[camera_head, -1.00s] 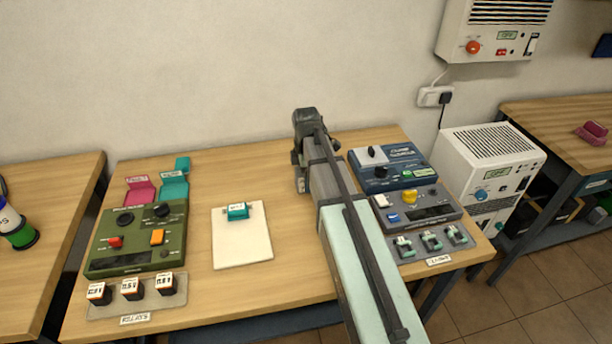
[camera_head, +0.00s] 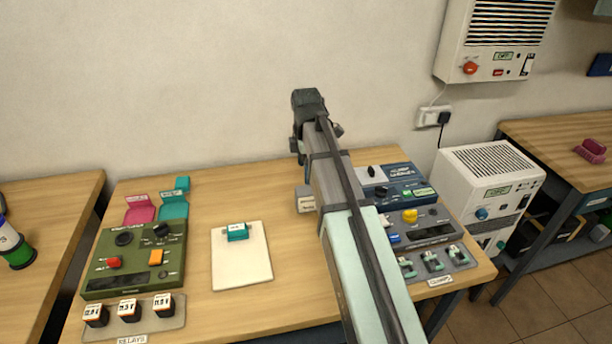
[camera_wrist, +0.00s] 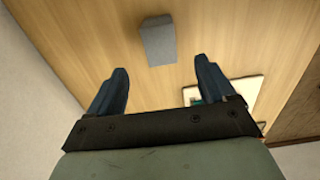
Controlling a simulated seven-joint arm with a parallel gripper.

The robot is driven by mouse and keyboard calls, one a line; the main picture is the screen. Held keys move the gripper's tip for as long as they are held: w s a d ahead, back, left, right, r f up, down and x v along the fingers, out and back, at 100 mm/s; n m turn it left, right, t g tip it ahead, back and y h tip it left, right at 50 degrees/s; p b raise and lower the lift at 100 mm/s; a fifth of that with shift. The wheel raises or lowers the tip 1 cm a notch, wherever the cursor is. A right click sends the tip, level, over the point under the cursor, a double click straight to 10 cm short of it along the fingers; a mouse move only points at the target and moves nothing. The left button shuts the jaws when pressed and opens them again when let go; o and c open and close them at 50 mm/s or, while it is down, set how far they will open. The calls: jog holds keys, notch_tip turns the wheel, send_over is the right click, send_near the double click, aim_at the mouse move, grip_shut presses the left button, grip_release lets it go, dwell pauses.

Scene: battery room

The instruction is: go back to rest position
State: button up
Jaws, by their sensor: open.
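My gripper (camera_wrist: 160,75) is open in the wrist view, with two dark blue fingers spread apart and nothing between them. In the head view my arm reaches in from the bottom and its dark wrist end is up in front of the wall; the fingers cannot be made out there. A small grey block (camera_wrist: 157,40) is on the wooden table (camera_wrist: 85,35), ahead of the fingertips in the wrist view and apart from them. A grey block with a pale label (camera_head: 306,200) shows beside my arm in the head view, and looks like the same one.
A green device (camera_head: 136,258) and several relays stand at left. A white board (camera_head: 241,270) carries a teal part (camera_head: 236,232). Blue (camera_head: 402,186) and grey (camera_head: 432,231) devices stand at right, partly behind my arm. A wall unit (camera_head: 494,45) hangs upper right.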

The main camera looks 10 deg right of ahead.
jog(key=shift+r, duration=0.5)
